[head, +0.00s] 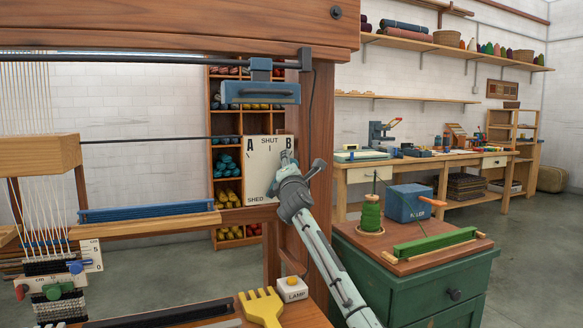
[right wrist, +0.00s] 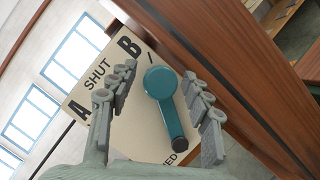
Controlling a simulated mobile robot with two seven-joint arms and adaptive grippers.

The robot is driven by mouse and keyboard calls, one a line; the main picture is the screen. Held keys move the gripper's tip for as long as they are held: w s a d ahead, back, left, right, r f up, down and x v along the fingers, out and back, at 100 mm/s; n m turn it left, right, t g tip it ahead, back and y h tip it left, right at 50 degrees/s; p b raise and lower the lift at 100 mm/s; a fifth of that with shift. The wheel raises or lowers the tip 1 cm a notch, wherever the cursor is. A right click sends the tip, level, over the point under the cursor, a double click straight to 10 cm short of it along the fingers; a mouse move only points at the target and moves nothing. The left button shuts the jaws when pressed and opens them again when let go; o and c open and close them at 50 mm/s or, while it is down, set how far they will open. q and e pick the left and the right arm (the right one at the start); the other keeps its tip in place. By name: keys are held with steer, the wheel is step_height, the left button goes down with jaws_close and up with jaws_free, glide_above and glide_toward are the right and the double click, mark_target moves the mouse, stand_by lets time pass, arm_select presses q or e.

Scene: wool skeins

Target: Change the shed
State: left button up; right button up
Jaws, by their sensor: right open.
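The cream shed panel (head: 261,165) is on the loom's right post, marked A, SHUT and B along its top and SHED at its lower edge. The panel also shows, tilted, in the right wrist view (right wrist: 128,140). In the head view the lever is mostly hidden behind my right gripper (head: 286,170). In the right wrist view, my right gripper (right wrist: 159,82) is open, one finger on each side of the lever, with visible gaps. My left gripper is out of view.
The brown loom post (head: 318,130) stands just right of the panel. A green cabinet (head: 400,290) with a green spool, a blue box and a green shuttle is at right. A yellow comb (head: 262,308) and a lamp button (head: 292,288) lie below. Warp threads hang at left.

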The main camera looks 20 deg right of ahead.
steer(key=shift+s, duration=0.15)
steer(key=v, duration=1.1)
steer(key=shift+s, duration=0.35)
steer(key=shift+a+f, duration=0.15)
